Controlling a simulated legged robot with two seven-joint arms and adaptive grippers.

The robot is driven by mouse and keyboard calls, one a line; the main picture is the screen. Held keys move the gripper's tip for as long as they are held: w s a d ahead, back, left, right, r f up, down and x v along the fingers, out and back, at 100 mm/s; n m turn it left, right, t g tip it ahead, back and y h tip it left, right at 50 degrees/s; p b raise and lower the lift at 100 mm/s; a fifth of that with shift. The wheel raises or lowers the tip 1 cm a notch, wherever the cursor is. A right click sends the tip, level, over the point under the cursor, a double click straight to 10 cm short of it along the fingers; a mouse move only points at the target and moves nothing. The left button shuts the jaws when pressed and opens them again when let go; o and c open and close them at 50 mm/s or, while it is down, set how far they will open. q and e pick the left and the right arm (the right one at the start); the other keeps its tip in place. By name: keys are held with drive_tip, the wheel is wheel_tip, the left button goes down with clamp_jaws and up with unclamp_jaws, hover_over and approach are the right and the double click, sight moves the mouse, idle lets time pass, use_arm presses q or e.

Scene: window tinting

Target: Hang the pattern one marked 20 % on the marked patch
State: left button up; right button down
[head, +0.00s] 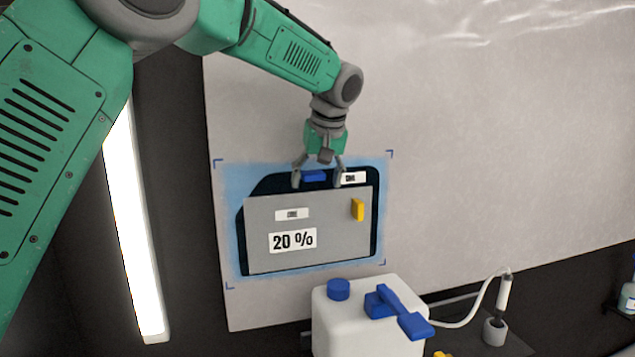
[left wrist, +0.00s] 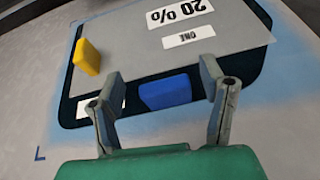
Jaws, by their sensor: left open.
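The pattern (head: 345,235) is a grey sheet labelled 20 %, with a yellow tab (head: 357,209); its smaller label (left wrist: 188,37) reads ONE in the left wrist view. It lies over a dark, window-shaped sheet (head: 285,183) with a blue tab (head: 315,176) and a white label. Both are inside the marked patch (head: 228,185), a light-blue area with dark-blue corner marks. My left gripper (head: 317,184) is open at the upper edge, its fingers on either side of the blue tab (left wrist: 166,92). Finger contact cannot be told. My right gripper is not in view.
A white jug (head: 355,325) with a blue cap and blue sprayer stands below the patch. A white hose runs right to a wand in a grey holder (head: 495,331). A lit strip lamp (head: 135,230) is at left. The pale panel (head: 500,150) right of the patch is clear.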

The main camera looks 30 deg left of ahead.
use_arm(q)
drive_tip(key=v, duration=1.1)
drive_tip(key=shift+r, duration=0.15)
drive_tip(key=shift+s, duration=0.15)
